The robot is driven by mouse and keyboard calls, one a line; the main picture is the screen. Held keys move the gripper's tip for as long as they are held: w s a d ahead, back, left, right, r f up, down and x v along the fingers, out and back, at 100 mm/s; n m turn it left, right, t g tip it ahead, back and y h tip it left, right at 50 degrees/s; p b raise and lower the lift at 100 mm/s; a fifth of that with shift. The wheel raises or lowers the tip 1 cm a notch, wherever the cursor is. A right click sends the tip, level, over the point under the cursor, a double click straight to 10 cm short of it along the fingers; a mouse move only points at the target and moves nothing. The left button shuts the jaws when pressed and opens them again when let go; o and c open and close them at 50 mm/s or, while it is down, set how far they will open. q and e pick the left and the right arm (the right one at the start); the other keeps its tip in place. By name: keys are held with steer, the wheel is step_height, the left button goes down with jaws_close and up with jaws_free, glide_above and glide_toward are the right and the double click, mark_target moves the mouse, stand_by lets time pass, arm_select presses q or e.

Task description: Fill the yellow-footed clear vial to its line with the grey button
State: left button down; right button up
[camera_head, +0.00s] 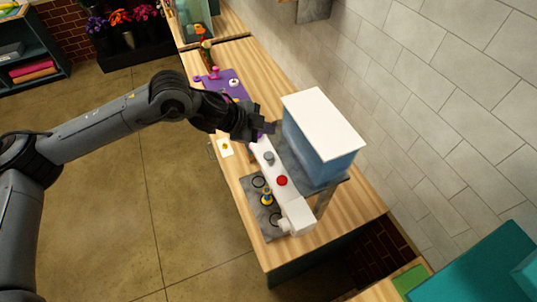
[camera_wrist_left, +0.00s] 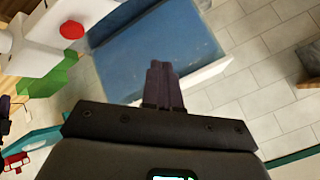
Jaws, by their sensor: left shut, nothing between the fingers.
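A small vial with a yellow foot (camera_head: 266,200) stands on the dark grey slab below the white dispenser bar (camera_head: 296,209). Its clear body and liquid level are too small to tell. The grey button (camera_head: 269,158) is on top of the bar, farther back than the red button (camera_head: 282,181). The red button also shows at the top left of the left wrist view (camera_wrist_left: 72,30). My left gripper (camera_head: 267,129) is shut and empty, above the far end of the bar and apart from the grey button. Its closed purple fingers show in the left wrist view (camera_wrist_left: 162,84). My right gripper is out of view.
A blue tank (camera_head: 318,152) with a white lid stands right beside the bar and close to my left gripper. Dark rings (camera_head: 275,218) mark the slab. A white card (camera_head: 225,147) with a yellow mark is left of the bar. A purple mat (camera_head: 213,81) lies farther back.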

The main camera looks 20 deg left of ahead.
arm_select(q)
steer(key=b, duration=0.6)
glide_above(266, 157)
step_height(266, 157, down, 7)
steer(key=shift+r, duration=0.1)
steer(key=shift+f+b, duration=0.45)
steer(key=shift+f, duration=0.45)
stand_by(0.6)
steer(key=shift+f, duration=0.1)
stand_by(0.4)
steer(key=shift+f, duration=0.35)
